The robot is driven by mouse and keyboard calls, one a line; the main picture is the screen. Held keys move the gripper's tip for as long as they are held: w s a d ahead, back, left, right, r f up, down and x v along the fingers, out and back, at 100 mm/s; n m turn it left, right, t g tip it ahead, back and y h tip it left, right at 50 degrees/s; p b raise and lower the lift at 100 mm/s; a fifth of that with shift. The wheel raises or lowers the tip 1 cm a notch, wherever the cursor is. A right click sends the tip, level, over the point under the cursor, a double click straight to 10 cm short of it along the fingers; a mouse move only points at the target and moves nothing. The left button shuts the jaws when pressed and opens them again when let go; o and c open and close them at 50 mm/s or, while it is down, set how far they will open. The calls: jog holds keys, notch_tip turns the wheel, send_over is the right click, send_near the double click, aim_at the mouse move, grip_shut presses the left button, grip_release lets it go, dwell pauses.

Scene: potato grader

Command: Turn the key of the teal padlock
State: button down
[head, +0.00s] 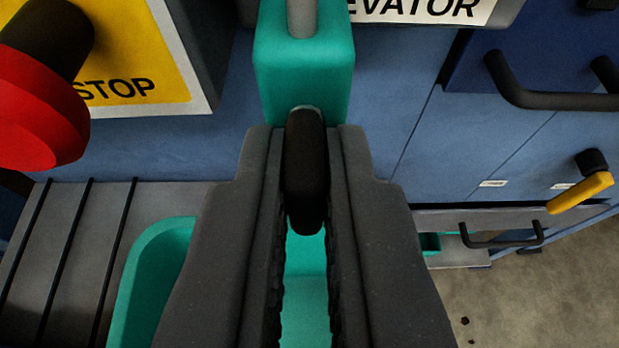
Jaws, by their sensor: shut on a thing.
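The teal padlock (303,75) hangs at the top middle, with its grey shackle (302,17) running up out of the picture. The black key (304,165) sticks out of the padlock's lower part toward me. My gripper (305,150) points at the padlock, and its two dark fingers are shut on the key, one on each side. The key's slot and the far ends of the fingers are partly hidden by the key head.
A red stop button (40,120) on a yellow plate (145,65) is at the left. A teal bin (165,265) lies below on grey slats (65,250). Black handles (550,95) and a yellow lever (580,192) are on the blue panels at the right.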

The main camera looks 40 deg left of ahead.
jog(key=shift+f, duration=0.1)
jog(key=c, duration=1.5)
grip_release()
jog(key=shift+c, duration=0.2)
jog(key=b+v, duration=0.2)
jog(key=v, duration=1.1)
jog(key=shift+s+d, duration=0.25)
jog(key=shift+d, duration=0.1)
